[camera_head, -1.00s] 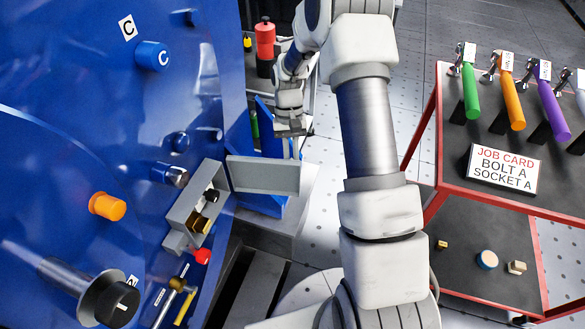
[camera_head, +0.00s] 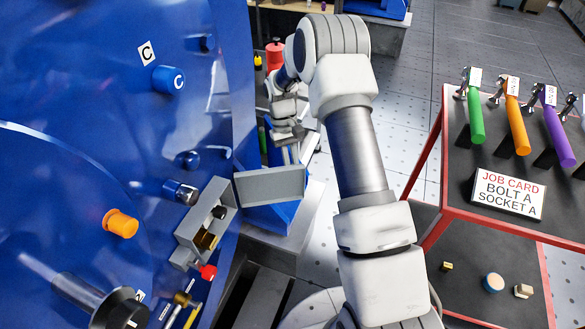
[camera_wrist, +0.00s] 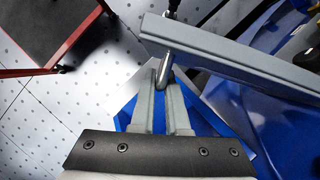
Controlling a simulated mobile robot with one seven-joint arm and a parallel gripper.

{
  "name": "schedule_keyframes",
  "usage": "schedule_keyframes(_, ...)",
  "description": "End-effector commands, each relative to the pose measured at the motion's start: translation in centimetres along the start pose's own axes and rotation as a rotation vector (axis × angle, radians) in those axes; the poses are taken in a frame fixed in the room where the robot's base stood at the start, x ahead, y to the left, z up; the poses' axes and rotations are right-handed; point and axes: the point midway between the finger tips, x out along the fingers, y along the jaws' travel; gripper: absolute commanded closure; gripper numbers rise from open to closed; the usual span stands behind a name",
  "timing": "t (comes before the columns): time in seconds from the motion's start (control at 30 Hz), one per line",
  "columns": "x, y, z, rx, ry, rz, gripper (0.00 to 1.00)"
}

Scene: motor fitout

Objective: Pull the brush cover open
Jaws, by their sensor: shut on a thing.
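The brush cover (camera_head: 270,187) is a flat grey panel at the right side of a small grey box (camera_head: 198,228) on the blue motor housing. It stands swung out from the box, and the box front is uncovered, with dark and brass parts inside. In the wrist view the cover (camera_wrist: 235,55) runs across the upper right, with a short metal handle pin (camera_wrist: 164,68) on its near side. My gripper (camera_wrist: 165,85) is shut on this pin. In the head view my gripper (camera_head: 289,150) is just behind the cover's upper edge, and its fingertips are partly hidden.
The blue housing (camera_head: 90,120) fills the left, with blue and orange knobs and a dark shaft (camera_head: 120,310). A red-edged table (camera_head: 470,205) with coloured-handled tools and a job card stands right. Open floor (camera_head: 405,110) lies between.

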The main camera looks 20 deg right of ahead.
Motion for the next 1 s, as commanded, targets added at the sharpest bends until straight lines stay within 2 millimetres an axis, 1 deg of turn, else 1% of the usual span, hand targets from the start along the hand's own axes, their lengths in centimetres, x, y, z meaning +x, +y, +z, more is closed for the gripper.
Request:
schedule_keyframes(0.07, -0.1, 0.1, 0.0, 0.001, 0.002, 0.001, 1.00)
schedule_keyframes(0.1, -0.1, 0.1, 0.0, 0.001, 0.002, 0.001, 0.82)
schedule_keyframes(0.23, -0.1, 0.1, 0.0, 0.002, 0.002, 0.000, 0.58)
schedule_keyframes(0.53, -0.1, 0.0, 0.0, 0.001, 0.001, 0.000, 0.58)
schedule_keyframes(0.67, -1.1, 0.0, 0.0, 0.002, 0.002, 0.000, 0.58)
schedule_keyframes(0.77, -2.8, 0.0, 0.0, 0.002, 0.004, 0.000, 0.58)
schedule_keyframes(1.0, -8.7, 0.1, 0.0, 0.002, 0.006, 0.000, 0.58)
